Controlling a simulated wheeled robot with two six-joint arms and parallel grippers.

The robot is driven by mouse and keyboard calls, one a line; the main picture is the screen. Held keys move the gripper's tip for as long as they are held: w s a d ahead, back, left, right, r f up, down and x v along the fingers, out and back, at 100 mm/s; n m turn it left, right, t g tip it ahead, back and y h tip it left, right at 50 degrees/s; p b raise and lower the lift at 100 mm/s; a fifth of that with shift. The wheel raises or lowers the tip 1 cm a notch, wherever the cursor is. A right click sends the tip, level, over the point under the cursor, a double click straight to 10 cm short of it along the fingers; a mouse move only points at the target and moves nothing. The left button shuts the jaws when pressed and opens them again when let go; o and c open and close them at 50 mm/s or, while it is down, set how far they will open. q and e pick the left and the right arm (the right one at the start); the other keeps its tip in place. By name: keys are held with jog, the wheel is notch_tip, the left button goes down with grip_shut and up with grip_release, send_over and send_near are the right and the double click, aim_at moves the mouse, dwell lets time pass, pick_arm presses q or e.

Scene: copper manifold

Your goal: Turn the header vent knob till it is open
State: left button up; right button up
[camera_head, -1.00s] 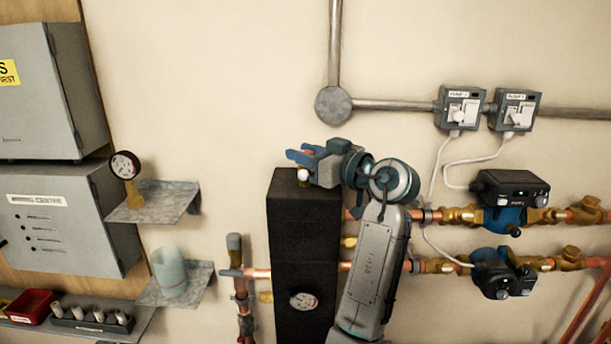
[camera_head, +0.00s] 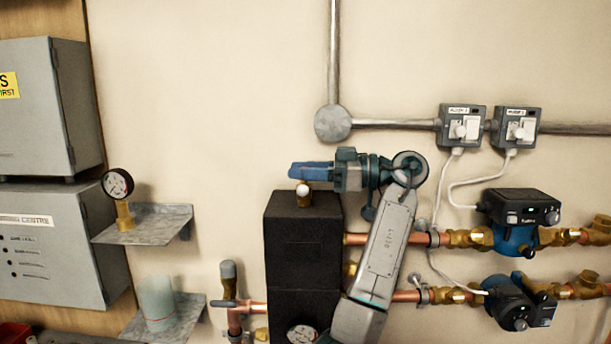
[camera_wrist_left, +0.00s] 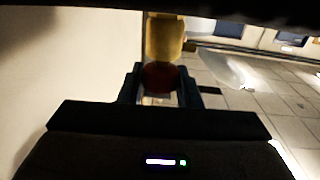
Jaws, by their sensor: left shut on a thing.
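My left gripper (camera_head: 305,171) reaches in from the right above the tall black header (camera_head: 303,228), its fingers pointing left. Under the fingers, a small brass vent with a pale round front (camera_head: 303,194) stands on the header's top. In the left wrist view, the red vent knob (camera_wrist_left: 160,77) sits between my two fingers (camera_wrist_left: 160,85), which are shut on it. The brass vent body (camera_wrist_left: 165,38) shows just beyond the knob. In the head view the fingers hide the knob, and its turn angle cannot be read. My right gripper is not in view.
Copper pipes (camera_head: 383,239) run right from the header to two pumps (camera_head: 519,222). A gauge (camera_head: 118,184) and a translucent cup (camera_head: 157,301) stand on wall shelves at the left. Grey cabinets (camera_head: 50,245) hang far left.

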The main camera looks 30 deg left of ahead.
pick_arm(q)
jog(key=shift+f, duration=0.1)
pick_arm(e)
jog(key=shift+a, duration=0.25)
pick_arm(q)
jog(key=o, duration=0.9)
jog(key=shift+o, duration=0.2)
jog(key=shift+a, duration=0.1)
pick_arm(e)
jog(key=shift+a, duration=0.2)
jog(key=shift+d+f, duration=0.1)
